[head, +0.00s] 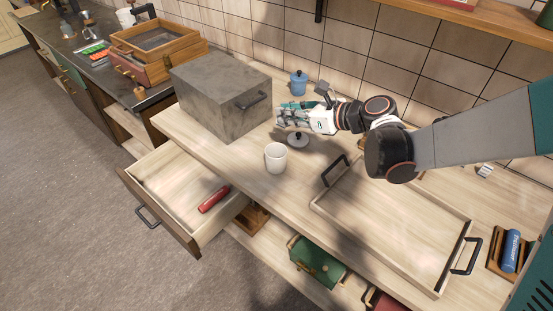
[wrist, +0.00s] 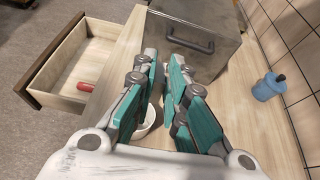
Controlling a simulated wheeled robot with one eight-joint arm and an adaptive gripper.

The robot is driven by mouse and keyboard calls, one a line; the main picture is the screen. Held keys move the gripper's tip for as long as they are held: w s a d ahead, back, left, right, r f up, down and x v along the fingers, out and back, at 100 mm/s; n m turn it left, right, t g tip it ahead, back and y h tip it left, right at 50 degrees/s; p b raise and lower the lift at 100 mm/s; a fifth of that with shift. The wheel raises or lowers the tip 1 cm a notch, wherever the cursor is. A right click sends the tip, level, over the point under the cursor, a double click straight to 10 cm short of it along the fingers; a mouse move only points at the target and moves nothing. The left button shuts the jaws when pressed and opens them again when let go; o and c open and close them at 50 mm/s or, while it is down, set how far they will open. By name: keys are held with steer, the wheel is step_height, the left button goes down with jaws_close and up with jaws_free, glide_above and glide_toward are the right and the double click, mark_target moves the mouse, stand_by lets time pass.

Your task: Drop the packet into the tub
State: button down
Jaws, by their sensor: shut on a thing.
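My gripper (head: 283,115) is above the counter, in front of the grey box, with its teal-padded fingers pointing left in the head view. In the wrist view its fingers (wrist: 165,70) are close together. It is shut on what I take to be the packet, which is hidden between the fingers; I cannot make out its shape. A white open-topped round vessel (head: 276,158), probably the tub, stands upright on the counter, below my gripper in the head picture. Part of a white rim (wrist: 146,126) shows behind the fingers in the wrist view.
A grey box (head: 215,98) with a dark handle stands left of my gripper. A blue lidded jar (head: 299,84) is behind. An open drawer (head: 160,180) holds a red cylinder (head: 214,199). A wooden tray (head: 390,225) lies right.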

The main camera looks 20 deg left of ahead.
step_height(320, 180, down, 6)
steer(key=b, duration=0.3)
steer(key=shift+r+b, duration=0.15)
steer(key=shift+b, duration=0.2)
steer(key=c, duration=1.5)
jaws_free()
steer(key=shift+c, duration=0.2)
steer(key=v, duration=1.2)
steer(key=shift+d, duration=0.1)
